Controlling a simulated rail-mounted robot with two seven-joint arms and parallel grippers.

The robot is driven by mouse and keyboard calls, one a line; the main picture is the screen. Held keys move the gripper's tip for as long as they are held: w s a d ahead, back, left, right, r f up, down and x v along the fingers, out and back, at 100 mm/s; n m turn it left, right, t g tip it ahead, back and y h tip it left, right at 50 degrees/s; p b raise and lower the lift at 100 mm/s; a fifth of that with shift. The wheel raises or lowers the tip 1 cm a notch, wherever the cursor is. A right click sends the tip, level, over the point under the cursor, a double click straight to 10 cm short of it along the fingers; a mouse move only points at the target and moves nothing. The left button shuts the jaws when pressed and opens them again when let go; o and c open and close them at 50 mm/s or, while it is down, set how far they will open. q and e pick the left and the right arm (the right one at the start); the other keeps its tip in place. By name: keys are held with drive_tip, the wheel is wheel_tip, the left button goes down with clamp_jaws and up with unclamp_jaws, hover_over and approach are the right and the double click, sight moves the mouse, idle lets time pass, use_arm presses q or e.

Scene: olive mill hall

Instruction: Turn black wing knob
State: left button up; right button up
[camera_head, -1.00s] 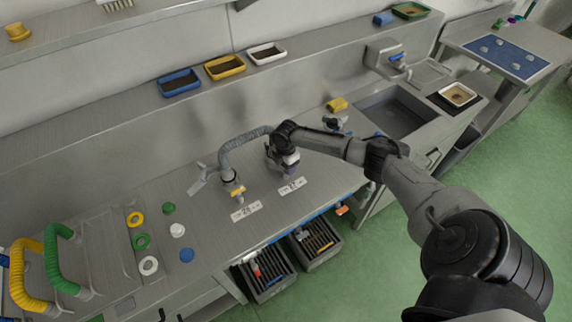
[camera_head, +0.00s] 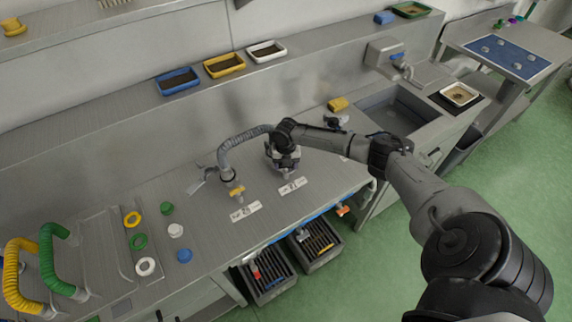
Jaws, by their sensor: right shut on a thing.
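My right gripper (camera_head: 285,168) points down at the metal worktop, over the fitting behind the right-hand number label (camera_head: 293,186). It is shut on the black wing knob, which its fingers and wrist mostly hide, so the knob's angle cannot be told. A grey ribbed hose (camera_head: 240,139) arches from the neighbouring fitting with a yellow handle (camera_head: 237,191) towards my gripper, and its far end is hidden behind my wrist. My left gripper is not in view.
Yellow and green ribbed hoses (camera_head: 17,272) and several coloured rings and caps (camera_head: 133,219) are at the left. Dark crates (camera_head: 265,275) stand below the front edge. A sink (camera_head: 395,118) lies to the right. Small trays (camera_head: 225,66) line the shelf behind.

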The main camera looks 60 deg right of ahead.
drive_tip(key=shift+r+n, duration=0.1)
drive_tip(key=shift+n, duration=1.2)
drive_tip(key=shift+n+b, duration=0.3)
drive_tip(key=o, duration=0.9)
wheel_tip(320, 180, up, 14)
drive_tip(key=shift+f, duration=0.15)
